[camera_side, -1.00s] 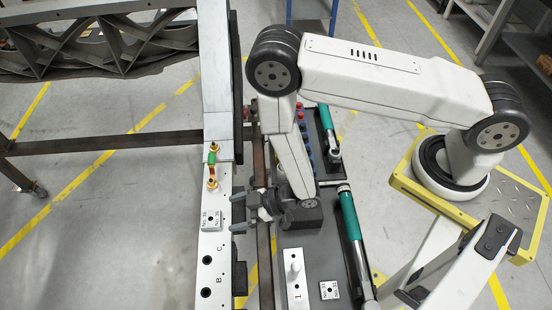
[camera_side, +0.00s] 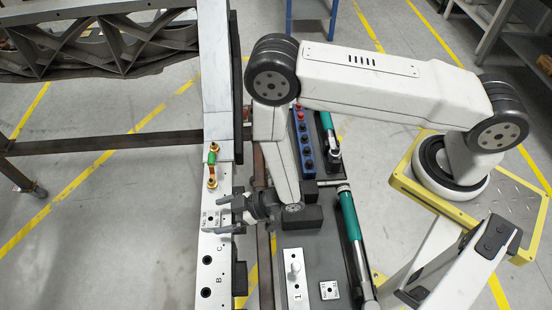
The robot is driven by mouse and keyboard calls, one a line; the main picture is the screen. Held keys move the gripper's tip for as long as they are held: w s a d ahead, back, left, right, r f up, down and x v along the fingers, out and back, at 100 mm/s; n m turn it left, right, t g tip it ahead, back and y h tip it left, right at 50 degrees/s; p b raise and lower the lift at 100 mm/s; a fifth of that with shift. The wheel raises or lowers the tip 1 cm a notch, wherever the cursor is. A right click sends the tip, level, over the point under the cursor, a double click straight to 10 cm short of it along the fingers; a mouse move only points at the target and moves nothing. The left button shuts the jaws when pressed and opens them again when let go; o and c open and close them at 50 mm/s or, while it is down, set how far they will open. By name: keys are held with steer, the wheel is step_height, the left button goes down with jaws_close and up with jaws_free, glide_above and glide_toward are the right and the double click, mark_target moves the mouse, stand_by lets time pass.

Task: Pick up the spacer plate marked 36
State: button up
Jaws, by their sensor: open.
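A small light square spacer plate (camera_side: 210,220) with dark markings and a hole lies on the white chassis rail (camera_side: 213,260). Its number is too small to read surely. My gripper (camera_side: 224,215) is open, its two fingers pointing left over the rail. The fingertips are at the plate's right side, one above and one below it in the picture, and partly cover it. I cannot tell whether they touch it. A second small square plate (camera_side: 329,290) lies on the dark tray at the lower right; its number is also unclear.
A green and orange part with brass ends (camera_side: 212,165) stands on the rail just above the plate. A white plate with a peg (camera_side: 294,278) and teal-handled tools (camera_side: 350,228) lie on the dark tray (camera_side: 315,260).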

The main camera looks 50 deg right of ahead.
mark_target(210, 219)
steer(key=shift+x, duration=1.95)
steer(key=shift+r, duration=0.1)
jaws_close()
steer(key=shift+r, duration=0.1)
steer(key=shift+r, duration=0.95)
steer(key=s+d+r, duration=0.7)
steer(key=s+r, duration=0.4)
steer(key=s, duration=0.1)
steer(key=shift+d, duration=0.1)
